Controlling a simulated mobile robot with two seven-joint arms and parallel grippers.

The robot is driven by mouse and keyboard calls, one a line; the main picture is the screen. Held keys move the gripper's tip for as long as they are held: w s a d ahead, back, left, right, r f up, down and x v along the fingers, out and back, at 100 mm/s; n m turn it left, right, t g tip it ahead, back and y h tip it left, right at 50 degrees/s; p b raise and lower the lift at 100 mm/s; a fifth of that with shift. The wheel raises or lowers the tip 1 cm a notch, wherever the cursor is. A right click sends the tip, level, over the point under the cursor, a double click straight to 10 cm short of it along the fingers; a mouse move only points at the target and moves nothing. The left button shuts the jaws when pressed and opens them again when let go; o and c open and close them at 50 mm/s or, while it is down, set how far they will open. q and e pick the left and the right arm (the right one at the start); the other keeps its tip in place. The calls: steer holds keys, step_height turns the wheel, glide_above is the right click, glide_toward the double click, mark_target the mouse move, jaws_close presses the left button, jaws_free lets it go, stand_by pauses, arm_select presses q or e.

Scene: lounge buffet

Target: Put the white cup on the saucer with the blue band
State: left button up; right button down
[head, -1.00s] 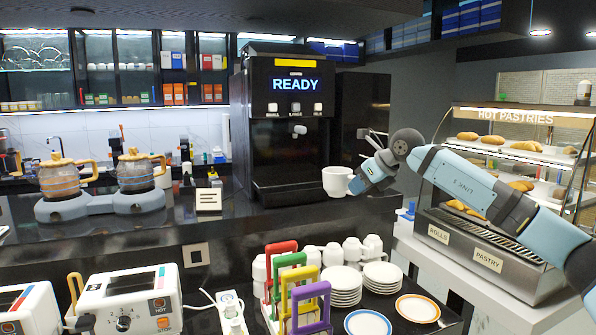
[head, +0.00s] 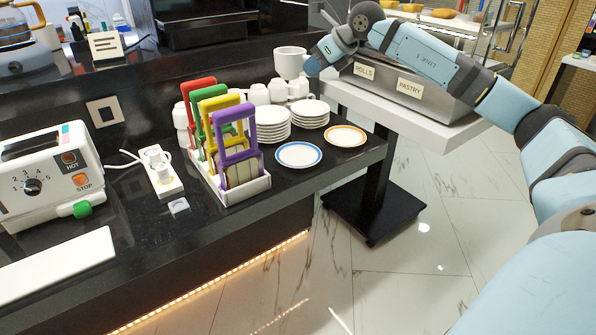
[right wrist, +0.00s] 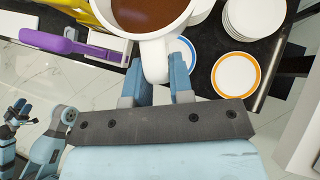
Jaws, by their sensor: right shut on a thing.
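The white cup (head: 291,62) is upright in the air above the back of the counter. In the right wrist view the cup (right wrist: 154,60) holds brown liquid. My right gripper (head: 313,66) is shut on its handle; the fingers (right wrist: 158,78) stand either side of the handle. The saucer with the blue band (head: 299,154) lies empty on the dark counter, below and in front of the cup in the head view. In the right wrist view it is partly hidden (right wrist: 185,50) behind the cup and a finger. My left gripper (right wrist: 18,114) shows small at the left of that view; its jaws are unclear.
An orange-banded saucer (head: 345,135) lies to the right, near the counter edge. Stacks of plates (head: 272,124) and several white cups (head: 258,94) stand behind. A rack with coloured handles (head: 236,192) is to the left.

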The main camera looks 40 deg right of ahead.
steer(key=f+b, duration=0.2)
steer(key=f, duration=0.6)
steer(key=s+f+b, duration=0.1)
steer(key=f+b, duration=0.1)
steer(key=f, duration=0.6)
steer(key=s+f+b, duration=0.1)
steer(key=f+b, duration=0.2)
steer(key=f, duration=0.4)
steer(key=shift+s+d+f, duration=0.15)
steer(key=shift+d+f, duration=0.25)
arm_select(q)
steer(key=d+r+t+h, duration=0.4)
steer(key=r, duration=0.4)
steer(key=shift+w+r+t, duration=0.15)
steer(key=shift+w+t, duration=0.15)
arm_select(e)
steer(key=shift+r, duration=0.1)
